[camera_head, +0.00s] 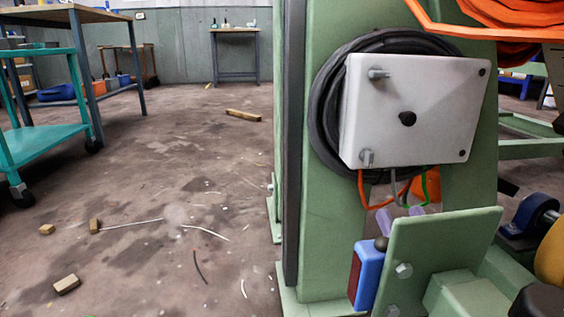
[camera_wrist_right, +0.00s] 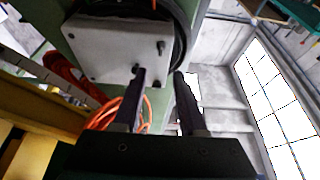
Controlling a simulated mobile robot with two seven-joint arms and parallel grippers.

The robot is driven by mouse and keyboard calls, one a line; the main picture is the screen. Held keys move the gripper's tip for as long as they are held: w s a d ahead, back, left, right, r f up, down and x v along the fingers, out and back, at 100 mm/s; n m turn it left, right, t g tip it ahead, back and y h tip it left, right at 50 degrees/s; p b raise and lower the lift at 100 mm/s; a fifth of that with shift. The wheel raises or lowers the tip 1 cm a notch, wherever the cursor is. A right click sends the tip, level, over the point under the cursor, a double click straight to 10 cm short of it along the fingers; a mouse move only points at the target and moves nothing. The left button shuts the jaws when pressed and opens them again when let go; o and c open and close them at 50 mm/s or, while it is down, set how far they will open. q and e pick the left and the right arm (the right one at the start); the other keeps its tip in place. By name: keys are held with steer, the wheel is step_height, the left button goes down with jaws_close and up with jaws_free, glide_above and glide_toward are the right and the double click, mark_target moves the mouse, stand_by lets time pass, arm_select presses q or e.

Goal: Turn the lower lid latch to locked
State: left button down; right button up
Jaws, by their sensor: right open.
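A pale grey box lid (camera_head: 430,95) faces me on a green post, with a dark round knob (camera_head: 407,118) near its middle. The lower lid latch (camera_head: 367,157) is a small grey piece at the lid's lower left corner, its tab roughly upright. The upper latch (camera_head: 378,73) has its tab lying roughly sideways. My right gripper (camera_wrist_right: 160,73) is open and empty in the right wrist view, its dark fingers apart in front of the lid (camera_wrist_right: 103,48). I cannot make out which latch is nearest the fingers. My left gripper is not in view.
A black coiled hose (camera_head: 328,105) rings the box behind. Orange, grey and green cables (camera_head: 392,190) hang below it. A green plate (camera_head: 435,260) and a blue block (camera_head: 367,272) stand lower down. The floor to the left has scattered wood bits; a teal cart (camera_head: 45,145) stands beyond.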

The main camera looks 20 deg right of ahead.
mark_target(371, 158)
steer(key=b+x, duration=0.2)
steer(key=x, duration=0.7)
steer(key=shift+a+f, duration=0.1)
steer(key=shift+w+r+b, duration=0.3)
steer(key=shift+w, duration=0.2)
jaws_close()
